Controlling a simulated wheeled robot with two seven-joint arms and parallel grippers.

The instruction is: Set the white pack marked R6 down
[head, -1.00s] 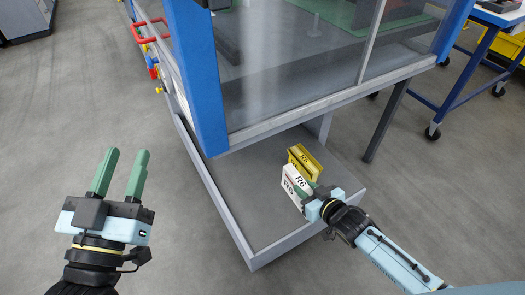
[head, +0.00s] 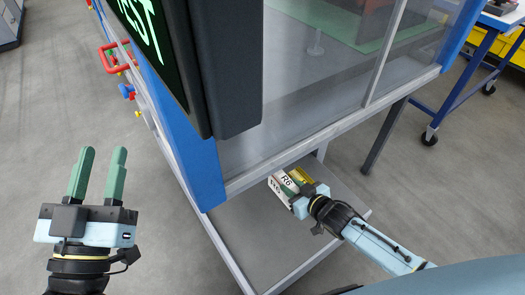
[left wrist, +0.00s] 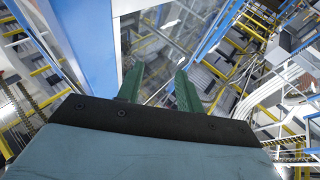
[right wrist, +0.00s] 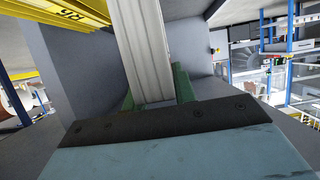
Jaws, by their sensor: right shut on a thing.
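The white pack marked R6 (head: 284,187) is in the head view, over the grey tray (head: 240,250) under the machine. My right gripper (head: 302,189) is shut on it. In the right wrist view the pack (right wrist: 145,50) stands between the green fingers, its lower end hidden by the gripper. I cannot tell whether it touches the tray. My left gripper (head: 96,175) is open and empty, out over the floor at the left.
The machine's blue post (head: 190,160) and glass front (head: 310,80) rise just behind the tray. A dark screen (head: 235,60) hangs in the upper middle. A blue wheeled cart (head: 465,80) stands at the right. Floor at the left is clear.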

